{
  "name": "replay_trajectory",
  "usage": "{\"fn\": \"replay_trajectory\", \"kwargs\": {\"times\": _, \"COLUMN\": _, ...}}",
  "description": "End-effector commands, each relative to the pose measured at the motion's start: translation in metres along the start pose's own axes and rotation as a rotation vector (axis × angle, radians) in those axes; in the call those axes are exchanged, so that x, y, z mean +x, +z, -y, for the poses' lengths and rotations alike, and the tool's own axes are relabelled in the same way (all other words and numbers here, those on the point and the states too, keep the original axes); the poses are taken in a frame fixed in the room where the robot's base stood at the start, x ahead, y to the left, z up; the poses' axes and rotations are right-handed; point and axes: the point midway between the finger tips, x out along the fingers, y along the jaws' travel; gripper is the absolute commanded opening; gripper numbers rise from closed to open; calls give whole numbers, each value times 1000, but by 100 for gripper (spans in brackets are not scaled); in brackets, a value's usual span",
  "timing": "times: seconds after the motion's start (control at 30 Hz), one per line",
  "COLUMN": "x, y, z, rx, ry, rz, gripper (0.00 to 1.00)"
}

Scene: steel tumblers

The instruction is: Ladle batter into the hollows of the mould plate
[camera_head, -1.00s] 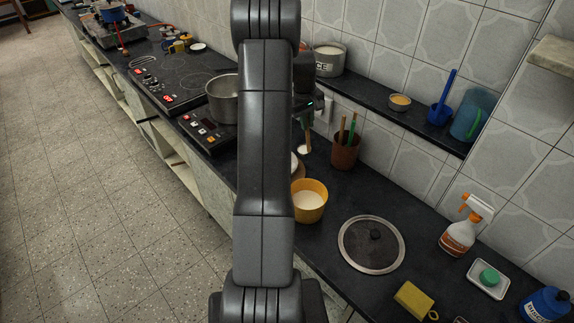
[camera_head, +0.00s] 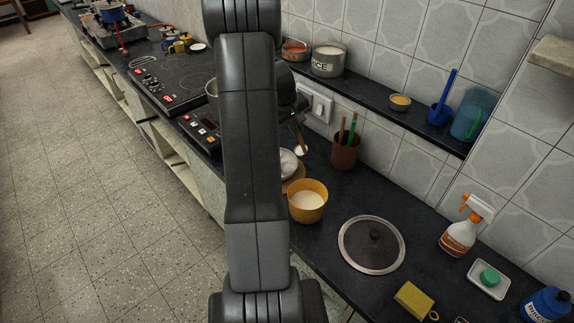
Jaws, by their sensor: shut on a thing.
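A yellow bowl (camera_head: 307,214) of pale batter (camera_head: 307,200) stands on the dark counter just right of my arm. My gripper (camera_head: 298,116) is mostly hidden behind my arm. It is shut on the ladle (camera_head: 300,138), whose brownish handle slants down to a small pale end. That end appears beyond the yellow bowl, over the counter; its height is hard to tell. A pale round piece (camera_head: 287,163) on a tan base (camera_head: 295,181) shows between my arm and the bowl. It may be the mould plate, but my arm hides most of it and its hollows cannot be made out.
A brown pot of utensils (camera_head: 345,153) stands close right of the ladle. A shelf (camera_head: 375,98) runs along the tiled wall.

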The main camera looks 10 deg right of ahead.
Motion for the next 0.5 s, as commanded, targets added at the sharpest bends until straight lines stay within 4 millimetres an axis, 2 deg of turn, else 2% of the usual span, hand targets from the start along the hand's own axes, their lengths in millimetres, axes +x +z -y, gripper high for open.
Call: {"fn": "replay_trajectory", "kwargs": {"times": 0.5, "x": -3, "y": 3, "z": 24, "rx": -4, "ry": 84, "rz": -22, "gripper": 0}}
